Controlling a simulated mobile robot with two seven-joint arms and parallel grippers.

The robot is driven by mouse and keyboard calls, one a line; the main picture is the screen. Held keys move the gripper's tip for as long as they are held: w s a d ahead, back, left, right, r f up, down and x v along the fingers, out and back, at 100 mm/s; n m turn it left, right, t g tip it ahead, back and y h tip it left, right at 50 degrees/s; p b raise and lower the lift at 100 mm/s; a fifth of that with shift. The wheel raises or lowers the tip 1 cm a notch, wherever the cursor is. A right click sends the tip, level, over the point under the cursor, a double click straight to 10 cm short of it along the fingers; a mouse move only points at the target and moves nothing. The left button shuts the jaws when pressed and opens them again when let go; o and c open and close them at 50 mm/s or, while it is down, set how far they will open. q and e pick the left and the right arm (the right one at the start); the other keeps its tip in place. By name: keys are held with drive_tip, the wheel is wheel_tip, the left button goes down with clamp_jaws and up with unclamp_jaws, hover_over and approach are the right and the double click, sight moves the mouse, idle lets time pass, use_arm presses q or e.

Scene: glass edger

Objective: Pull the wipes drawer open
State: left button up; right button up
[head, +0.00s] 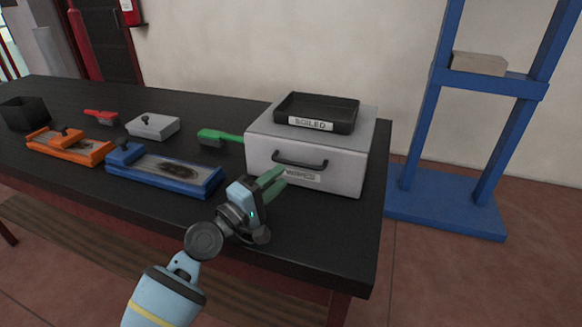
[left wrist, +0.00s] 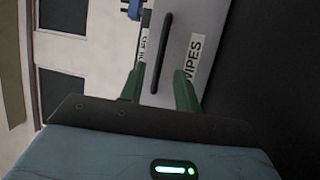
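The wipes drawer is in a light grey box (head: 258,155) at the right end of the dark table. Its front has a black bar handle (head: 300,163) and a label below it. In the left wrist view the handle (left wrist: 162,50) stands beside the "WIPES" label (left wrist: 192,57). The drawer looks shut. My left gripper (head: 277,179) is in front of the drawer, just below the handle in the head view. Its green fingers are apart, and in the left wrist view (left wrist: 158,88) the handle lies in line with the gap between them. Contact cannot be told. My right gripper is not in view.
A black tray (head: 340,108) labelled "SOILED" sits on the box. Left of it on the table (head: 70,180) are a green brush (head: 220,137), a blue tray (head: 205,183), an orange tray (head: 95,153) and a grey block (head: 152,126). A blue rack (head: 425,125) stands right.

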sight(313, 144)
use_arm(q)
drive_tip(key=shift+x, duration=2.6)
drive_tip(key=shift+c, duration=0.2)
clamp_jaws()
